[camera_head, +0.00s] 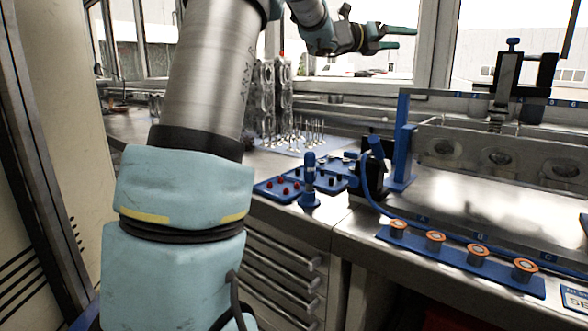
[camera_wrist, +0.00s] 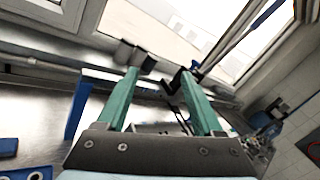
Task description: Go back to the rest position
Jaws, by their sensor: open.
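My gripper (camera_head: 400,38) is at the top of the head view, raised above the bench in front of the window. Its two green fingers point to the right and are apart with nothing between them. My arm fills the left and centre of the head view and hides part of the bench.
Below stand a blue tray (camera_head: 275,190) with red pieces, a blue post (camera_head: 310,180) and a blue strip (camera_head: 455,262) with several orange-ringed parts. A blue-framed fixture (camera_head: 402,140) stands at right. Metal parts (camera_head: 283,100) stand behind. Drawers (camera_head: 285,265) are under the bench.

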